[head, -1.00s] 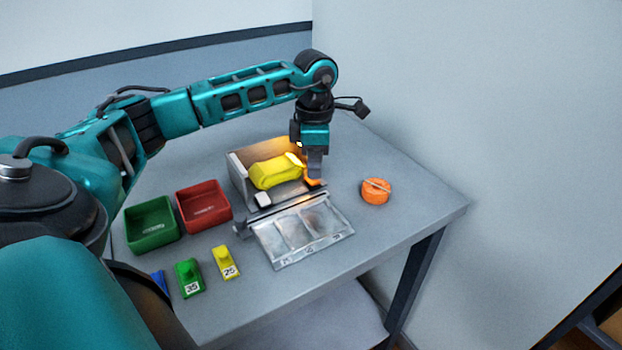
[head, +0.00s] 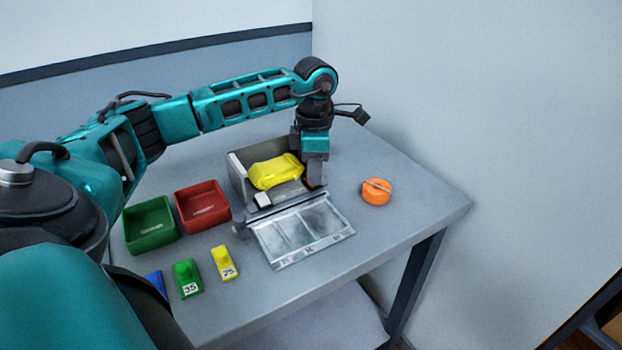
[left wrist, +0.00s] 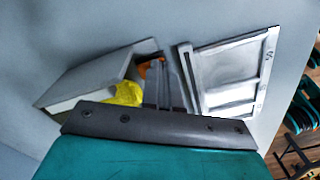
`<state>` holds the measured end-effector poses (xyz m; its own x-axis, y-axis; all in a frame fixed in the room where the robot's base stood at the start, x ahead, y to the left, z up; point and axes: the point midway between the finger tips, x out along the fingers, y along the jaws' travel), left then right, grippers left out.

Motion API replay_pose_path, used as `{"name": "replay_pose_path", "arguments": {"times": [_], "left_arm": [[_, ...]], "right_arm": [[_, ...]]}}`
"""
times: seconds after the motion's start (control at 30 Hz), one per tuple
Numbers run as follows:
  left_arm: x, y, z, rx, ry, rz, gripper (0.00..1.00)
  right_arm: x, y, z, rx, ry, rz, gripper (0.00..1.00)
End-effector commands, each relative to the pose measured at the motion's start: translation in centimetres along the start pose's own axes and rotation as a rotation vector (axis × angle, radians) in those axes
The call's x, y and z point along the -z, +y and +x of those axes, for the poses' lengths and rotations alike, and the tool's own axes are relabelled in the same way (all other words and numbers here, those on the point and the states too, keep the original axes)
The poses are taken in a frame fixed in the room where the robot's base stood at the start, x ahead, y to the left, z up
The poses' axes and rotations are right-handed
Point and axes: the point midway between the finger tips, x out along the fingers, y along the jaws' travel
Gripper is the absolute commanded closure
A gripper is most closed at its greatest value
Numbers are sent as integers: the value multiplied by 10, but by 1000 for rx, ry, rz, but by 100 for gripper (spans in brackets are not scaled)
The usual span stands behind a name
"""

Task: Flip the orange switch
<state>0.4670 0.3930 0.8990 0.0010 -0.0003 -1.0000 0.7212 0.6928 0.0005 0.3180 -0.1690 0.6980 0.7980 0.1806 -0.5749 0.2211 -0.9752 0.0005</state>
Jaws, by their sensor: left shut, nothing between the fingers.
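The orange switch (left wrist: 148,66) shows in the left wrist view as a small orange piece at the grey box's edge, beside my fingers. In the head view my left gripper (head: 315,177) hides most of it. My left gripper is shut and empty, pointing down at the right end of the open box (head: 237,175). Its fingers (left wrist: 166,85) also show in the left wrist view, very close to the switch; I cannot tell whether they touch it. My right gripper is not in view.
A yellow lump (head: 275,171) and a white block (head: 263,199) are in the box. Its silver lid (head: 300,230) lies open in front. An orange round object (head: 376,191) sits to the right. Red (head: 203,207) and green (head: 150,226) bins stand left.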

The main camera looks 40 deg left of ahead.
Motion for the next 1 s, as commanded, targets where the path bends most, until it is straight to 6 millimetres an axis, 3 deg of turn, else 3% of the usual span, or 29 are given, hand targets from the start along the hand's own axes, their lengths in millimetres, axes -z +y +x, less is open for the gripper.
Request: {"name": "replay_pose_path", "arguments": {"times": [0.2, 0.43, 0.7, 1.0], "left_arm": [[0, 0, -26, 0, 2, 0, 100], [0, 0, -49, 0, 1, 0, 100], [0, 0, -76, 0, 1, 0, 100], [0, 0, -80, 0, 1, 0, 100]], "right_arm": [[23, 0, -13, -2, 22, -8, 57], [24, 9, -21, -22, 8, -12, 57], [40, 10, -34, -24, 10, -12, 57], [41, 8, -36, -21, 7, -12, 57]]}}
